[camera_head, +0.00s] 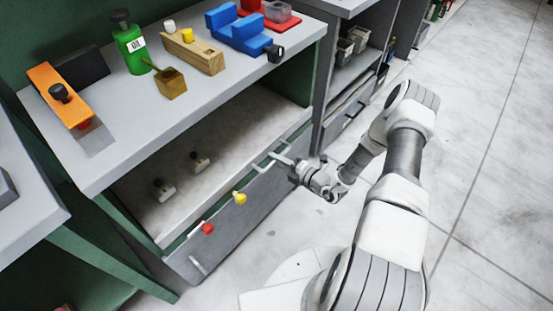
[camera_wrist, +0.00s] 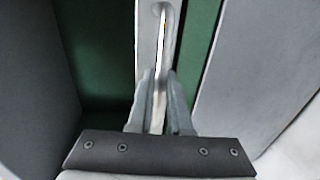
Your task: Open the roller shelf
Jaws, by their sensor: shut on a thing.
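The roller shelf is the low grey-fronted shelf (camera_head: 240,222) under the workbench top. Its pale surface lies behind the front panel, under the bench top. How far it is pulled out I cannot tell. A pale bar handle (camera_wrist: 160,28) is on the front, towards its right end in the head view. My gripper (camera_head: 283,160) is at this handle, in front of the panel. In the wrist view my gripper (camera_wrist: 161,98) has its two fingers on either side of the bar, shut on it. The fingers partly hide the handle.
A red knob (camera_head: 207,228), a yellow knob (camera_head: 239,198) and another handle (camera_head: 198,266) are on the front. Two small items stand on the shelf. The bench top (camera_head: 110,165) holds a green bottle (camera_head: 131,47), an orange plane and blocks. Floor (camera_head: 480,190) at right is clear.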

